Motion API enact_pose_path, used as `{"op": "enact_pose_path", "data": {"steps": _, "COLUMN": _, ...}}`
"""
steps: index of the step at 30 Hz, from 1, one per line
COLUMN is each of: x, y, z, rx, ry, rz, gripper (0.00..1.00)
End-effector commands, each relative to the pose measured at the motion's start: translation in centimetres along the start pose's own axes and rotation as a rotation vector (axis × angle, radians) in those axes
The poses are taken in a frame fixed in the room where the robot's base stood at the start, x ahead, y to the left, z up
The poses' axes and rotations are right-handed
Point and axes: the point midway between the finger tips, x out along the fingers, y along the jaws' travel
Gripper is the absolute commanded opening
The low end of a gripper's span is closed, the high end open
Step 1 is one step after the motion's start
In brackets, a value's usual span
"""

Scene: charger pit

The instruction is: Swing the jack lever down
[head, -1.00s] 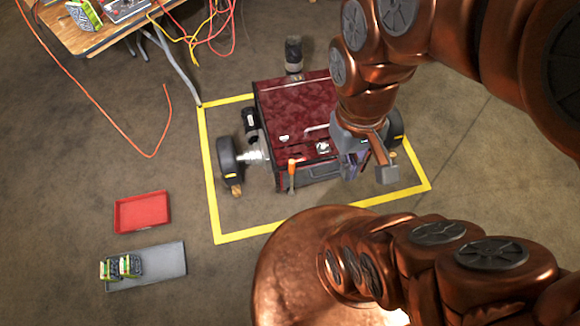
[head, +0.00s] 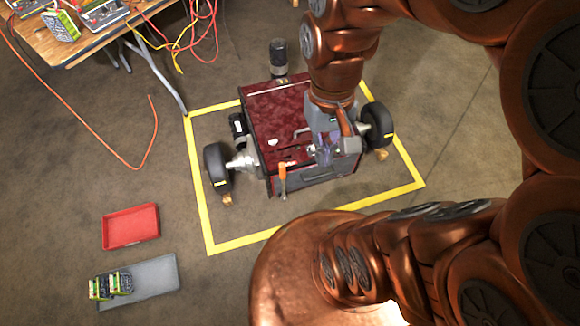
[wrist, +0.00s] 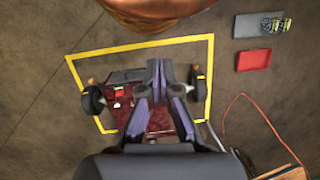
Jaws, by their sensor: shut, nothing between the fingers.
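A dark red wheeled machine (head: 272,117) stands inside a yellow floor outline. An upright orange handle (head: 282,178), which looks like the jack lever, is at its near face, left of my gripper. A bent grey bar (head: 300,131) shows on the red top. My gripper (head: 326,157) is shut and empty, over the near right part of the machine, partly hiding it. In the wrist view my gripper (wrist: 157,66) points down over the red machine (wrist: 132,78), its fingertips together. I cannot make out the orange handle in that view, and cannot tell whether the gripper touches anything.
Wheels stick out left (head: 217,166) and right (head: 376,125) of the machine, and a dark cylinder (head: 278,52) rises behind it. A red tray (head: 130,243) and a grey tray (head: 157,280) with green items lie at left. A cluttered table (head: 80,45) with cables is at upper left.

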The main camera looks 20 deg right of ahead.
Motion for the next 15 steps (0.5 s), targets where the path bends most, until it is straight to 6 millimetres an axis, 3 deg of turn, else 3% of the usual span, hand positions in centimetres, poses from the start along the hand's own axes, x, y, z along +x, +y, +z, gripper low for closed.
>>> {"op": "enact_pose_path", "data": {"steps": 1, "x": 1.2, "y": -0.1, "z": -1.1, "rx": 0.023, "ry": -0.012, "rz": -0.012, "gripper": 0.0}}
{"op": "enact_pose_path", "data": {"steps": 15, "x": 5.9, "y": -0.7, "z": -9.5, "rx": 0.237, "ry": -0.093, "rz": -0.129, "gripper": 0.0}}
